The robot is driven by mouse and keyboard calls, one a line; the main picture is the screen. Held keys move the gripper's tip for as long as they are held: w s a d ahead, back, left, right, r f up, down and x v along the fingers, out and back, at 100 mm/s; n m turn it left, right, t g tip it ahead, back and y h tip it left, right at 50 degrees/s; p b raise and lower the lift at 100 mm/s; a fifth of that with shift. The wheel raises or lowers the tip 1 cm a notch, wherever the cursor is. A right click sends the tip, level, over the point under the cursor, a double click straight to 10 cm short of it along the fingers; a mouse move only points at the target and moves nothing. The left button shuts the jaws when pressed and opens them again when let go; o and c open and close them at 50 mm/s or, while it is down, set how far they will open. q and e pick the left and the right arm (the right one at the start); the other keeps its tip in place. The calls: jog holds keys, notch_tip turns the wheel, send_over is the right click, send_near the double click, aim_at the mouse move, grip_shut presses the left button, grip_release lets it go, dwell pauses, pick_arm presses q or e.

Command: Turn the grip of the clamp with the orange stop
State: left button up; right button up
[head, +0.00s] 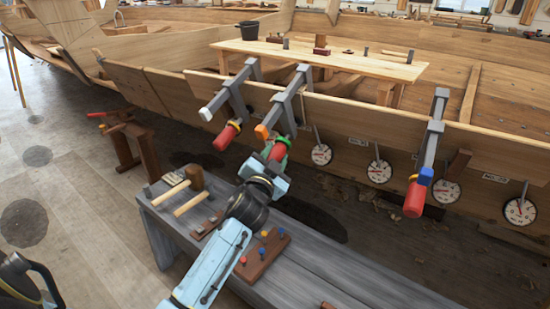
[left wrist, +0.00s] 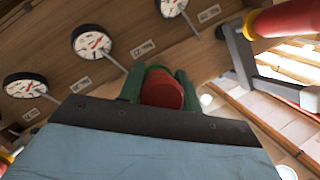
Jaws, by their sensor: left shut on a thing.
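The clamp with the orange stop (head: 262,131) is the middle one of three grey clamps on the hull plank. In the left wrist view the red grip (left wrist: 161,90) sits between the two green fingers (left wrist: 160,86), seen nearly end-on. The fingers hide part of the grip. My right gripper is not in view.
A clamp with a white stop (head: 206,114) is close on the left, and one with a blue stop (head: 426,176) stands farther right. Dial gauges (head: 321,154) line the lower plank. A grey bench (head: 330,265) with mallets (head: 194,181) and a peg board (head: 262,256) lies below my arm.

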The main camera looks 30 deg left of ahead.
pick_arm(q)
jog(key=shift+m+y, duration=0.3)
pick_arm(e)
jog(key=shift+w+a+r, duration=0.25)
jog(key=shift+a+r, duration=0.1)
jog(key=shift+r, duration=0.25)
pick_arm(q)
jog(key=o, duration=1)
jog(key=shift+s, duration=0.1)
jog(key=shift+s+d+f, duration=0.1)
jog(key=shift+s, duration=0.2)
jog(key=p+v, duration=0.1)
jog(key=v, duration=1.1)
jog(key=shift+s, duration=0.25)
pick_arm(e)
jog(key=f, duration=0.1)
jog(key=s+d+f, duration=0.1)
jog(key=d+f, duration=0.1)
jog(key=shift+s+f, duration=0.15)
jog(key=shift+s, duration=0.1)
